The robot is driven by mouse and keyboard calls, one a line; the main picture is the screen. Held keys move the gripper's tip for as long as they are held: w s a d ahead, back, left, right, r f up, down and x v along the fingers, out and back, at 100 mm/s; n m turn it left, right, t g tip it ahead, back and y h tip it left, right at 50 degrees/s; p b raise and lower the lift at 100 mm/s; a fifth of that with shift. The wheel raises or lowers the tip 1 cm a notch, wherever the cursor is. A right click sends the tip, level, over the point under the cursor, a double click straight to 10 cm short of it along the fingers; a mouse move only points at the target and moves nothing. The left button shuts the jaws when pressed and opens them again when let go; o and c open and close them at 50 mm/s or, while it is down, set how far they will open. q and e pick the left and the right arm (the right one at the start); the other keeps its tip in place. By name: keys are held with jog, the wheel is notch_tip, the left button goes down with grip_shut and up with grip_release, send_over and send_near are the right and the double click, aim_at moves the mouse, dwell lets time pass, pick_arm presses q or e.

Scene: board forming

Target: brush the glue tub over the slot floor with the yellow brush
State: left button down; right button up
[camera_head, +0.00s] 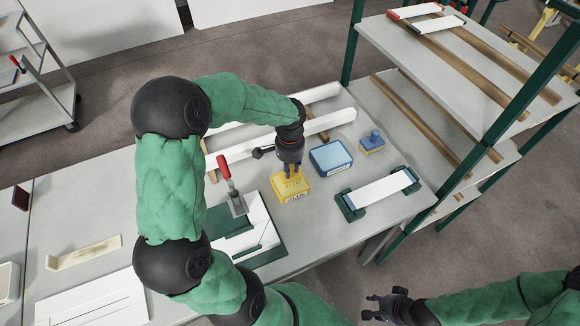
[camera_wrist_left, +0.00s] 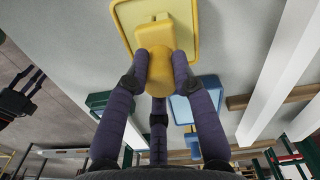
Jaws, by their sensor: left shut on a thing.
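The yellow glue tub (camera_head: 292,190) stands on the table with a label on its front side; in the left wrist view its rim (camera_wrist_left: 122,10) shows at the top. My left gripper (camera_head: 292,170) is shut on the yellow brush (camera_wrist_left: 158,70), right over the tub. The brush head overlaps the tub's inside in the wrist view; I cannot tell whether it touches the bottom. The dark green fixture (camera_head: 268,256) with white pieces lies to the left of the tub, and the slot floor is hard to make out. My right gripper (camera_head: 370,306) is open and empty, off the table's front side.
A red-handled clamp (camera_head: 225,168) rises at the fixture's back. A white board (camera_head: 378,190) lies on green holders. Long white bars (camera_head: 325,128) lie behind. Shelves stand at the right.

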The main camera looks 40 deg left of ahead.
dwell(0.3)
pick_arm(q)
jog(key=shift+r+p, duration=2.65)
jog(key=shift+r, duration=0.8)
